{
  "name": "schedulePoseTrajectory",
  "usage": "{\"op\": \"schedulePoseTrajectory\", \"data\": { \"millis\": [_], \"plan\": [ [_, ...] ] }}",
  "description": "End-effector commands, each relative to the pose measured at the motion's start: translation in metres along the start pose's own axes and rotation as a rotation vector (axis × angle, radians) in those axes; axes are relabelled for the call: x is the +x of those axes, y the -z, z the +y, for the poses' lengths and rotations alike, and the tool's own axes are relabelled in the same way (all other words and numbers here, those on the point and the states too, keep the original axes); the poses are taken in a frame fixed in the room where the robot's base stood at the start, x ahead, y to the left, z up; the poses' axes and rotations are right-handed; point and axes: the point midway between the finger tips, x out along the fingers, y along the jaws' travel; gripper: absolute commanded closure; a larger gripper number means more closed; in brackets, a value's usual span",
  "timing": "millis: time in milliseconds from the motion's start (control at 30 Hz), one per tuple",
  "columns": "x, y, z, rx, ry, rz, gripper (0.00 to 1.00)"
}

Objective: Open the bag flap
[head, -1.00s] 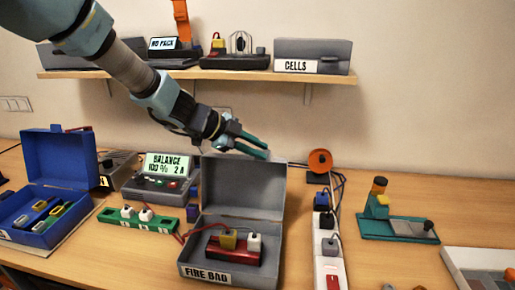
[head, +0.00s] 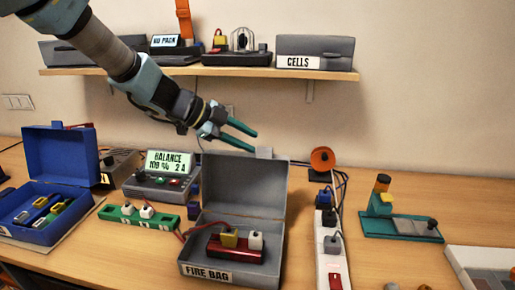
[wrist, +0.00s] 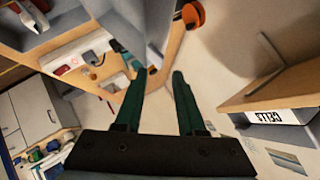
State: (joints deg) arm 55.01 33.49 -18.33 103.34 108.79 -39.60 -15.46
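The grey fire bag (head: 212,272) is a box on the table with a "FIRE BAD"-looking label on its front. Its flap (head: 245,185) stands upright at the back, so the inside shows. A red pack (head: 236,250) with yellow and white plugs lies inside. My gripper (head: 255,142) is open and empty, its teal fingers just above the small tab (head: 264,153) on the flap's top edge. I cannot tell if a finger touches the tab. In the wrist view the two fingers (wrist: 159,76) are apart with nothing between them.
A charger (head: 160,186) showing "BALANCE" and a green board (head: 140,220) are left of the bag. A power strip (head: 328,264) is close on its right. A shelf (head: 200,72) with a CELLS box (head: 313,48) is above.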

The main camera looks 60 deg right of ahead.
Motion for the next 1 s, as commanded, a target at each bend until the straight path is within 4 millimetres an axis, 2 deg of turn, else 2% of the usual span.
{"op": "schedulePoseTrajectory", "data": {
  "millis": [200, 400, 1000],
  "plan": [
    [-0.041, -0.001, 0.001, 0.001, 0.002, -0.001, 0.61],
    [-0.061, 0.001, 0.001, 0.001, -0.001, 0.002, 0.61],
    [-0.064, 0.001, 0.001, 0.000, -0.001, 0.003, 0.61]
  ]
}}
